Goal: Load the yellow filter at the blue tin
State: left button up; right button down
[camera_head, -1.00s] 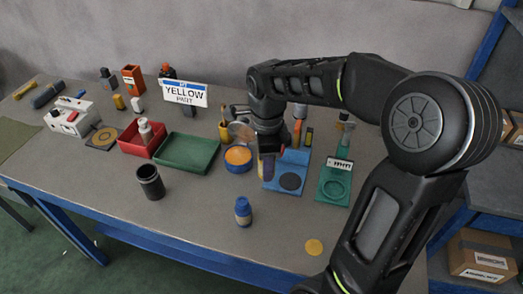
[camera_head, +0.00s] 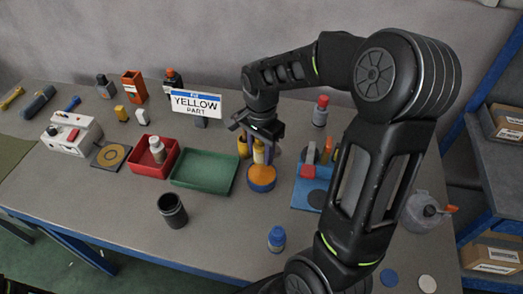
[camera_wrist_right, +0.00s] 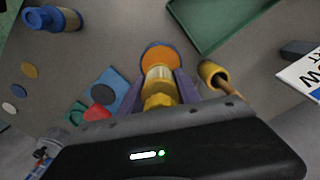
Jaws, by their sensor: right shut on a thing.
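My right gripper (camera_head: 260,150) is shut on the yellow filter (camera_head: 259,153) and holds it upright. In the right wrist view, the filter (camera_wrist_right: 158,82) sits between the two purple fingers (camera_wrist_right: 160,88). The blue tin (camera_head: 262,187) with its orange top stands on the table right under the filter. In the wrist view the orange top (camera_wrist_right: 160,53) shows just beyond the filter's end. I cannot tell whether the filter touches the tin. My left gripper is not in view.
A yellow cup (camera_wrist_right: 209,70) with a handle stands close beside the filter. A green tray (camera_head: 205,185) lies left of the tin, a blue stand (camera_head: 305,187) right. A blue bottle (camera_head: 276,240) and a black cup (camera_head: 172,211) stand in front. A "YELLOW PART" sign (camera_head: 196,104) stands behind.

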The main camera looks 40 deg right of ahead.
aim_at(261, 175)
jog(key=shift+s, duration=0.1)
jog(key=shift+f, duration=0.6)
jog(key=shift+f+b, duration=1.65)
jog(key=shift+f, duration=0.75)
jog(key=shift+f+b, duration=0.55)
dwell(0.4)
notch_tip(261, 175, up, 5)
jog(key=p, duration=0.3)
jog(key=shift+f, duration=0.15)
jog(key=shift+r+p, duration=0.75)
jog(key=shift+r, duration=0.5)
